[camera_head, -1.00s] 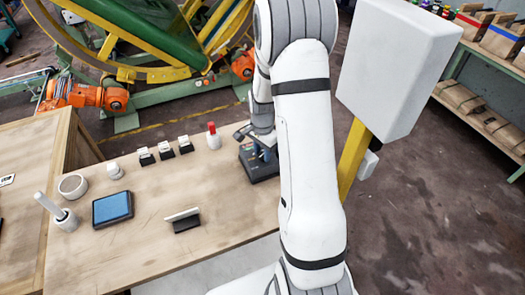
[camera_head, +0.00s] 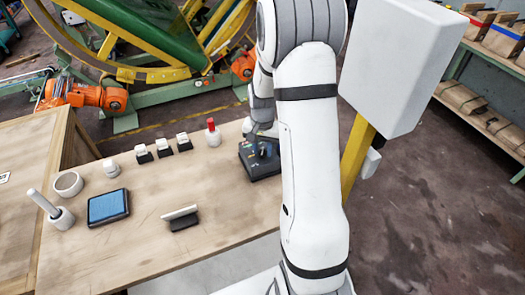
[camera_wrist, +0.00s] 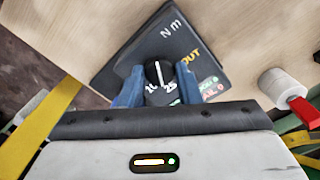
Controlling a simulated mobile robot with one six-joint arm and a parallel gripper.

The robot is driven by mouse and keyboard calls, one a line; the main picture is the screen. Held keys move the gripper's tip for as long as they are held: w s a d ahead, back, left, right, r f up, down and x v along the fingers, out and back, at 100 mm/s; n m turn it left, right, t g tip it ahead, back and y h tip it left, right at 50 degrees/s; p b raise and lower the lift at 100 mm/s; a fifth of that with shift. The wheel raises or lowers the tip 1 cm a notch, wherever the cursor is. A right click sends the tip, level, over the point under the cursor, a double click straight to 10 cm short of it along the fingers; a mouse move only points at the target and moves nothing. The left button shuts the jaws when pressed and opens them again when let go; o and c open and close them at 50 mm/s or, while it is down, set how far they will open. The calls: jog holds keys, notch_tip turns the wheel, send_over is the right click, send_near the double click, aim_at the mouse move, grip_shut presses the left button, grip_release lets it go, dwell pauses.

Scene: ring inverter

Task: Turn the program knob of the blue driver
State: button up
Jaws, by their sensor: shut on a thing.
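A dark control box (camera_head: 260,165) stands at the table's back right edge, partly hidden behind my arm in the head view. The wrist view shows its dark face (camera_wrist: 150,45) with "N m" and yellow "OUT" lettering. A round black knob (camera_wrist: 160,72) with a white pointer line sits on that face; the line points almost straight up in the picture. White numbers show by its lower edge. My gripper (camera_wrist: 158,84) has its two blue fingers on either side of the knob, shut on it. No blue body shows on the box.
Several small black-and-white blocks (camera_head: 165,148), a blue-faced tray (camera_head: 108,207) and a black holder (camera_head: 182,218) are farther left. A yellow post (camera_head: 355,160) rises right of my arm.

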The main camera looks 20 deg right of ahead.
aim_at(262, 152)
jog(key=n+b, duration=0.1)
jog(key=n, duration=0.3)
jog(key=shift+n+b, duration=0.3)
jog(key=shift+b, duration=0.05)
jog(key=shift+n+b, duration=0.7)
jog(key=shift+n, duration=1.9)
jog(key=o, duration=1)
jog(key=shift+c, duration=0.2)
jog(key=shift+r, duration=3.9)
